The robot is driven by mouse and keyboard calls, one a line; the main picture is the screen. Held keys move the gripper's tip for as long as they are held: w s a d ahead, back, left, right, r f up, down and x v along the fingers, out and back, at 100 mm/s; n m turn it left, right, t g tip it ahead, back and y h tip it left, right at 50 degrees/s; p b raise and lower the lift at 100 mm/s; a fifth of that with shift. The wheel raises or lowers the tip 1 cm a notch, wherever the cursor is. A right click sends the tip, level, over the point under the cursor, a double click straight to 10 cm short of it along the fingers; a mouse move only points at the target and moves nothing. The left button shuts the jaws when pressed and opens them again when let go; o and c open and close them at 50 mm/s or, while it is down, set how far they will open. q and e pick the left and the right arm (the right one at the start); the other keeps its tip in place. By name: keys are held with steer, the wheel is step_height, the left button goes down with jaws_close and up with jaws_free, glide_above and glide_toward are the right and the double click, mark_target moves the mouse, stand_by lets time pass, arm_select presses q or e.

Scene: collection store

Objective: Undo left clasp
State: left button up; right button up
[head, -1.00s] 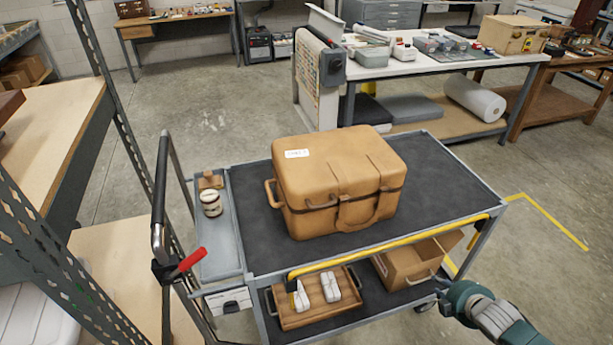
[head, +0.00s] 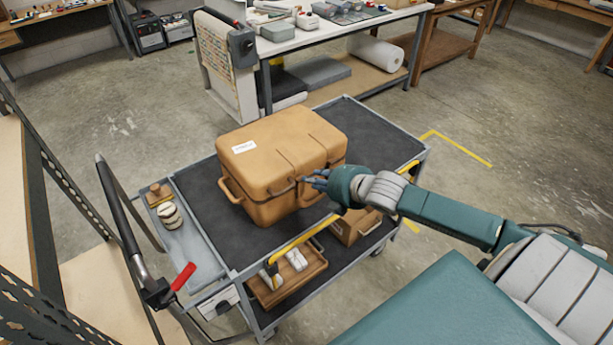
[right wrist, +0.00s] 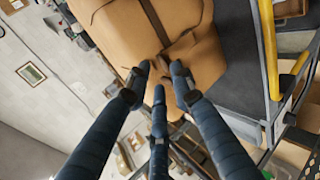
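A tan case (head: 275,160) with rounded edges, a white label and side handles stands closed on the upper deck of a cart. It also shows in the right wrist view (right wrist: 115,28). My right gripper (head: 312,182) is at the case's front face, near the lid seam, and hides part of that front with its clasps. In the right wrist view its fingers (right wrist: 159,78) are apart, with nothing held between them. They point at a dark strap (right wrist: 153,18) and fitting on the case. I cannot tell whether they touch it. My left gripper is not in view.
The cart's dark deck (head: 215,200) has free room around the case. A yellow rail (head: 300,240) runs along its front edge. A lower shelf holds a wooden tray (head: 318,268) and a box.

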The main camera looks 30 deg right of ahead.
mark_target(300, 176)
steer(key=x, duration=0.4)
steer(key=shift+w+a+p, duration=0.1)
steer(key=shift+p, duration=0.25)
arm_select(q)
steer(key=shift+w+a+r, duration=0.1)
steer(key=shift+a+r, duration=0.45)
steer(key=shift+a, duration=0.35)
arm_select(e)
steer(key=shift+w+f, duration=0.3)
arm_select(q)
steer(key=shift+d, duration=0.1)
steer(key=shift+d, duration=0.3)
arm_select(e)
jaws_close()
